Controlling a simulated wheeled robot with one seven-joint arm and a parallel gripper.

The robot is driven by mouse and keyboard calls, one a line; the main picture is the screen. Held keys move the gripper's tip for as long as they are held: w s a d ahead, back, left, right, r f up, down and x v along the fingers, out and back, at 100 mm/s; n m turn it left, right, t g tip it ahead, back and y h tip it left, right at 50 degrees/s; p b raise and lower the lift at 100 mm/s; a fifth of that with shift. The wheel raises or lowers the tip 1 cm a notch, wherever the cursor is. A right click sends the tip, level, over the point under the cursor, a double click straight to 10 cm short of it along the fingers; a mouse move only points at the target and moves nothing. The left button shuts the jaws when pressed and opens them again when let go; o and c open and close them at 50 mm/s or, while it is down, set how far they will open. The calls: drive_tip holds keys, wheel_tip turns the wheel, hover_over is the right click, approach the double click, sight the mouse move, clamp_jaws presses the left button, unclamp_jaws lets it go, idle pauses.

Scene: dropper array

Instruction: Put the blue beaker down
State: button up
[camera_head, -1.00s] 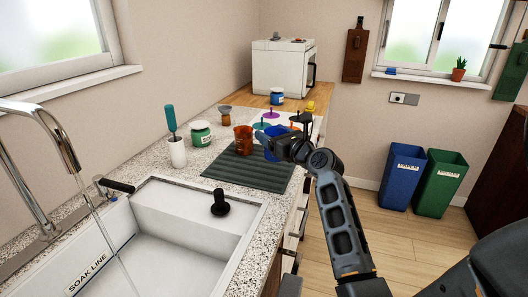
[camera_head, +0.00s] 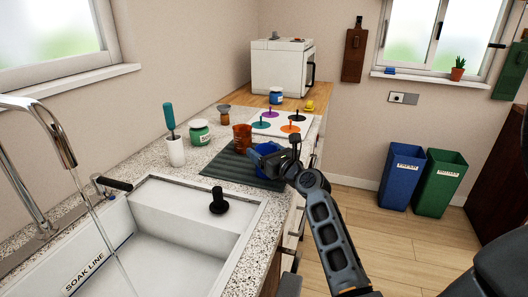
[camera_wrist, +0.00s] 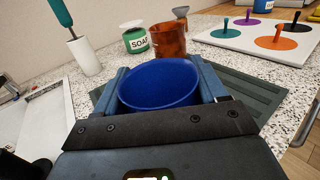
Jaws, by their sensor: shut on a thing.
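The blue beaker (camera_wrist: 160,85) is upright between the two fingers of my gripper (camera_wrist: 162,84) in the wrist view, its open mouth facing up and looking empty. In the head view the blue beaker (camera_head: 268,160) is partly hidden by my gripper (camera_head: 270,157). My gripper is shut on it, over the right part of the dark ribbed mat (camera_head: 230,167). I cannot tell whether the beaker's base touches the mat. An orange-brown beaker (camera_head: 242,137) stands behind and to the left of it, apart from it.
A green soap jar (camera_head: 200,133) and a white holder with a teal brush (camera_head: 174,145) stand left of the mat. A white board with coloured pegged discs (camera_head: 282,122) lies behind. The sink (camera_head: 175,235) is in front. The mat's left part is clear.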

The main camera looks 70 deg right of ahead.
drive_tip(key=o, duration=1.2)
drive_tip(key=shift+c, duration=0.2)
drive_tip(key=shift+r, duration=0.2)
drive_tip(key=shift+s+a+f, duration=0.15)
drive_tip(key=shift+s+a, duration=0.05)
drive_tip(key=shift+s, duration=0.1)
drive_tip(key=b+v, duration=0.1)
drive_tip(key=v, duration=1)
drive_tip(key=shift+s, duration=0.2)
